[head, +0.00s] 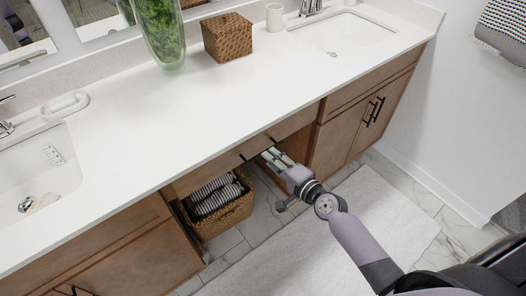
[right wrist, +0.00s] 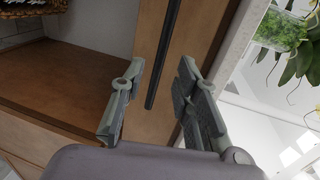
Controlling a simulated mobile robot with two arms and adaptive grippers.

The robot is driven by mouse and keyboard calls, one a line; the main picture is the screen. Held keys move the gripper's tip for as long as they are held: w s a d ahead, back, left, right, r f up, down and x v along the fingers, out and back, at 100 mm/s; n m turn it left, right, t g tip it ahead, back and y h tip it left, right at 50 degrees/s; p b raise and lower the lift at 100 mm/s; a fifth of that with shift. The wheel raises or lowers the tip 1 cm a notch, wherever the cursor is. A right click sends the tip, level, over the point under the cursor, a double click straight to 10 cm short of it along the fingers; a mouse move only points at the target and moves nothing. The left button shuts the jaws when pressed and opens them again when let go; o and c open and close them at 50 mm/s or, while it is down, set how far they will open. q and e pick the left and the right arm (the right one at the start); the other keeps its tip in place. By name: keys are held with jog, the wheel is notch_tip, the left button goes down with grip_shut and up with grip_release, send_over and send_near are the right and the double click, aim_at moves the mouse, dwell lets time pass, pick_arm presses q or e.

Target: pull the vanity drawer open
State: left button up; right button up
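The vanity drawer front (head: 215,165) is a narrow brown wooden panel under the white counter, above an open shelf space. It looks closed. Its black bar handle (head: 258,149) runs along it, partly hidden by my gripper. My right gripper (head: 276,160) is at the handle's right part, just below the counter edge. In the right wrist view its two fingers (right wrist: 160,85) are apart, with the black handle (right wrist: 164,50) showing between them against the wooden drawer front (right wrist: 146,45). I cannot tell whether the fingers touch the handle. My left gripper is not in view.
A wicker basket (head: 222,212) with striped towels sits in the open space below the drawer. The counter (head: 225,110) carries a glass vase with greenery (head: 161,35) and a woven box (head: 228,38). Cabinet doors (head: 345,125) stand to the right. A pale rug (head: 375,210) covers the floor in front.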

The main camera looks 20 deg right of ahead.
jog(key=x, duration=0.5)
jog(key=shift+w, duration=0.15)
jog(key=shift+c, duration=0.5)
grip_shut()
